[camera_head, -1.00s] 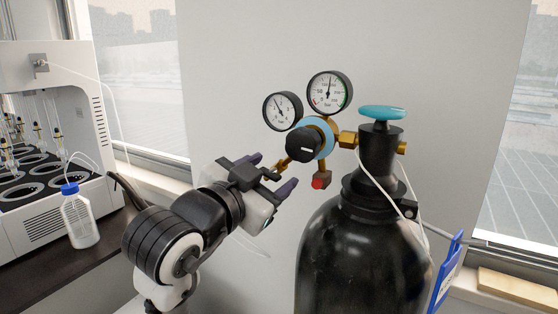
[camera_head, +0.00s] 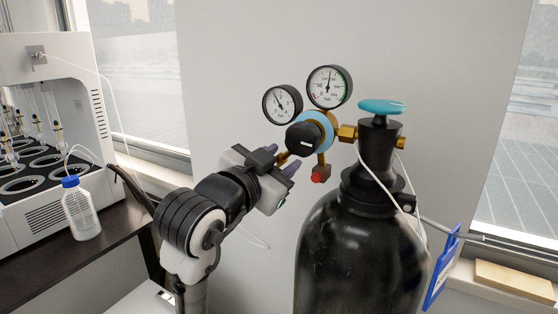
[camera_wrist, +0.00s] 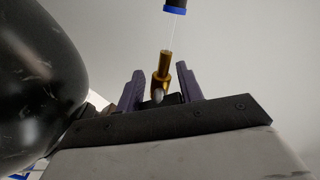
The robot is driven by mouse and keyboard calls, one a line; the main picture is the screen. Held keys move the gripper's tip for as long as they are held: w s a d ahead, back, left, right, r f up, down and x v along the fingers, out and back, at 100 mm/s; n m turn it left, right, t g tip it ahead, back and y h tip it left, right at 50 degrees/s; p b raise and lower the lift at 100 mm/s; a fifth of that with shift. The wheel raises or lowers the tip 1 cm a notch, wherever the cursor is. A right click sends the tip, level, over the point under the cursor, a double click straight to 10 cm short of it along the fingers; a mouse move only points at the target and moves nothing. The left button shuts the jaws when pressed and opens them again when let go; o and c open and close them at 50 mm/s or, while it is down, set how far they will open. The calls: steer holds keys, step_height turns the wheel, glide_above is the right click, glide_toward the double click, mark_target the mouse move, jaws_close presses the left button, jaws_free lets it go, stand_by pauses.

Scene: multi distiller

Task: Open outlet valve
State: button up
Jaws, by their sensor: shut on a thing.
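The brass outlet valve (camera_head: 282,159) sticks out at the lower left of the gas regulator, beside its black knob (camera_head: 303,140). My gripper (camera_head: 280,162) is at the valve, its dark purple fingers on either side and partly hiding it. In the wrist view the brass fitting (camera_wrist: 164,66) rises between the two purple fingers (camera_wrist: 158,90). A small dark piece (camera_wrist: 174,99) sits low between the fingers, and my gripper is shut on the valve. The exact contact is too small to see.
Two round gauges (camera_head: 329,87) sit above the regulator. A red-tipped fitting (camera_head: 317,176) hangs close to my right finger. The black gas cylinder (camera_head: 355,250) with a teal handwheel (camera_head: 382,107) stands at right. A bottle (camera_head: 82,215) and white apparatus (camera_head: 50,130) stand at left.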

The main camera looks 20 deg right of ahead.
steer(key=shift+n+p, duration=0.35)
steer(key=shift+n, duration=0.45)
steer(key=o, duration=1)
steer(key=shift+a, duration=0.1)
steer(key=b+v, duration=0.3)
steer(key=v, duration=1)
steer(key=shift+s+a, duration=0.2)
steer(key=shift+s, duration=0.05)
